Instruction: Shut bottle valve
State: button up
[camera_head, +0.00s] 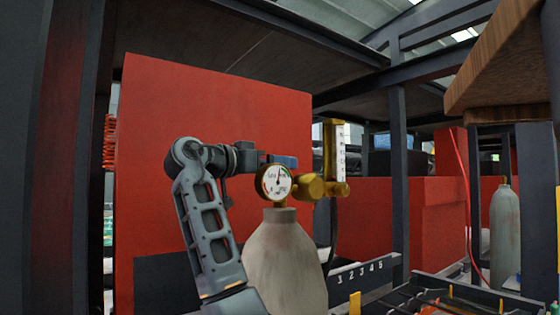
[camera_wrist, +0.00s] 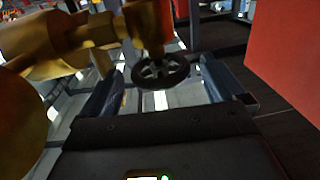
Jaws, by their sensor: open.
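The grey gas bottle (camera_head: 285,260) stands upright in the middle of the head view. A round white pressure gauge (camera_head: 277,182) and brass fittings (camera_head: 310,187) sit at its top. The black valve handwheel (camera_wrist: 160,72) shows in the wrist view below a brass stem (camera_wrist: 148,25); it is hidden in the head view. My gripper (camera_wrist: 163,78) is open, with one finger on each side of the handwheel and visible gaps to it. In the head view my gripper (camera_head: 284,161) is partly hidden behind the gauge.
A brass flowmeter with a white scale (camera_head: 340,158) stands right of the gauge. A large red panel (camera_head: 215,110) is behind my arm. Another grey bottle (camera_head: 504,230) stands at right. A wooden piece (camera_head: 500,65) hangs at upper right. A numbered rail (camera_head: 365,270) lies low, right of the bottle.

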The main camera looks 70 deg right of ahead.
jog(key=shift+x, duration=1.2)
jog(key=c, duration=1)
jog(key=shift+m+g, duration=0.3)
jog(key=shift+g, duration=0.2)
jog(key=m+g+y, duration=0.3)
jog(key=g, duration=0.1)
jog(key=shift+y, duration=0.3)
jog(key=shift+m+g+y, duration=1.7)
jog(key=shift+m+y, duration=0.3)
jog(key=shift+y, duration=0.4)
jog(key=shift+a, duration=0.1)
jog(key=o, duration=1)
